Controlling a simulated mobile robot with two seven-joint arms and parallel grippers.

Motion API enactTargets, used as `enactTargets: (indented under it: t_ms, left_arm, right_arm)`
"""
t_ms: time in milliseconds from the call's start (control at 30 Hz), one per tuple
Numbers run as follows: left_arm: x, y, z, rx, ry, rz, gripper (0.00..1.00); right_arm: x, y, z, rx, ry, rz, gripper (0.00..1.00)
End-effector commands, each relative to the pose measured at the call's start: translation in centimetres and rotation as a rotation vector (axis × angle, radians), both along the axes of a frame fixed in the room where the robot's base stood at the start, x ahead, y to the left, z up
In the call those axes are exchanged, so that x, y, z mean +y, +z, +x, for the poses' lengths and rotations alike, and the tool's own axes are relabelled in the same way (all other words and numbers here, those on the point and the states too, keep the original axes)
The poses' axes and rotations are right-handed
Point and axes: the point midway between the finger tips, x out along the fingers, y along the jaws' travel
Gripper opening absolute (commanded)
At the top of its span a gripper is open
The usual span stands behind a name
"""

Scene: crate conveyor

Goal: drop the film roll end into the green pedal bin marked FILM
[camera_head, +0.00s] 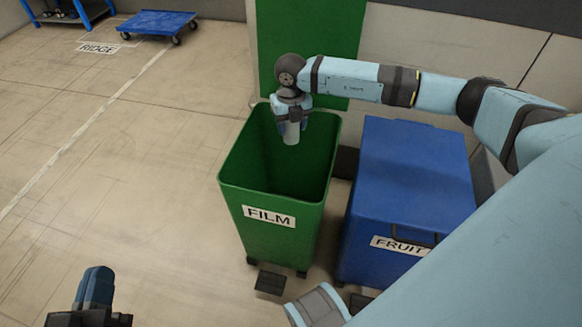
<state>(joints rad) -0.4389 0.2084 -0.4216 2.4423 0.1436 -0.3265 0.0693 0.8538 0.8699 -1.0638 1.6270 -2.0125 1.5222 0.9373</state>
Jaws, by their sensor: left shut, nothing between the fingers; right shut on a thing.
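The green pedal bin (262,235) marked FILM stands in the middle of the view. Its green lid (275,40) is up behind it, so the opening is uncovered. My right gripper (291,121) points down over the bin's opening, near the back rim. It is shut on the film roll end (291,134), a short pale grey cylinder that hangs below the fingers. My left gripper (96,288) is low at the bottom left, away from the bin, shut and empty. The bin's floor is in dark shadow.
A blue bin (415,180) marked FRUIT, lid shut, stands to the right of the green one. The green bin's dark pedal (270,283) sits at its front foot. A blue trolley (157,22) is at the back left. The floor on the left is clear.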

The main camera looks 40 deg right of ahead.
Motion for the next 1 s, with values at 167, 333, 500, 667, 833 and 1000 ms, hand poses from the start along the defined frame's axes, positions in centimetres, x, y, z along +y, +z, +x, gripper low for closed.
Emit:
enactTargets:
  t_ms: [167,333,500,667,833,1000]
  left_arm:
    - [0.0,-0.2,0.0,0.007,-0.003,0.004,0.00]
    - [0.0,-0.2,0.0,0.007,-0.003,0.004,0.00]
    - [0.0,-0.2,0.0,0.006,-0.002,0.003,0.00]
    - [0.0,-0.1,0.0,0.005,-0.002,0.002,0.00]
    - [0.0,0.4,0.0,-0.001,0.000,0.000,0.00]
    - [0.2,1.7,-0.1,-0.039,0.015,-0.018,0.00]
  right_arm:
    - [0.0,-0.2,0.0,0.000,0.000,0.000,0.27]
    - [0.0,-0.2,0.0,0.000,0.000,0.000,0.55]
    - [0.0,-0.2,0.0,0.000,0.000,0.000,0.80]
    - [0.0,-0.2,0.0,0.000,0.000,0.000,0.80]
    - [0.0,0.8,0.0,-0.001,0.000,0.001,0.80]
    - [0.0,4.0,0.1,-0.002,0.000,0.001,0.80]
